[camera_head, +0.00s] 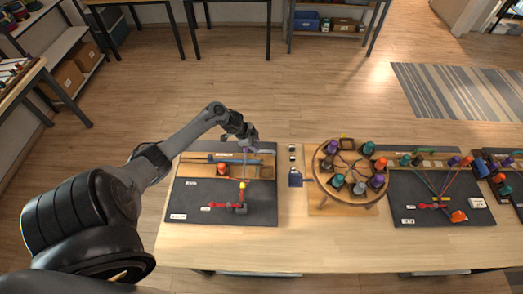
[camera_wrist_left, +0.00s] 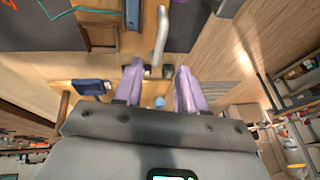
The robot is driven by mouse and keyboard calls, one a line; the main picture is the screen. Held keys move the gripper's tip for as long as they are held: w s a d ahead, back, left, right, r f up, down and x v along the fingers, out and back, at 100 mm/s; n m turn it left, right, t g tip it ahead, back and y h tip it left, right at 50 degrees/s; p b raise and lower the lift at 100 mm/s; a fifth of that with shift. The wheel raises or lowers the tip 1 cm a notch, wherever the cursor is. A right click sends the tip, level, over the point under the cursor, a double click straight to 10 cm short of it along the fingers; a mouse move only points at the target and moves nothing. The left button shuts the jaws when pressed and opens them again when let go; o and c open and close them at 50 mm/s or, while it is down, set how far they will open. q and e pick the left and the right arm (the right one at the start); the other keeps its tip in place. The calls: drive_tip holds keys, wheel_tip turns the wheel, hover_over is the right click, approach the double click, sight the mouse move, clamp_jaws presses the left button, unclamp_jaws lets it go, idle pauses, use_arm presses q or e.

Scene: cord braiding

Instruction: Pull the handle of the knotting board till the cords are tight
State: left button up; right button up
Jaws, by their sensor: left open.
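On the left dark mat (camera_head: 190,205), a wooden board (camera_head: 192,170) carries a long blue bar (camera_head: 225,161) and an orange-red piece (camera_head: 222,169). Nearer the front of this mat is a red and dark clamp-like piece (camera_head: 238,208) with a yellow top. I cannot tell which part is the handle. My left gripper (camera_head: 250,146) is over the mat's back edge, near the right end of the blue bar. In the left wrist view its purple fingers (camera_wrist_left: 157,80) are apart with nothing held; a pale curved bar (camera_wrist_left: 161,35) lies beyond them. My right gripper is out of view.
A round wooden stand (camera_head: 325,190) with several coloured bobbins is right of the left mat. Another dark mat (camera_head: 400,190) has spread cords and bobbins. The table's front strip (camera_head: 300,250) is clear.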

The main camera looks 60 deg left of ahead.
sight(263, 151)
use_arm(q)
drive_tip(key=shift+b+x, duration=0.85)
drive_tip(key=shift+x, duration=2.75)
clamp_jaws()
drive_tip(key=shift+a, duration=0.1)
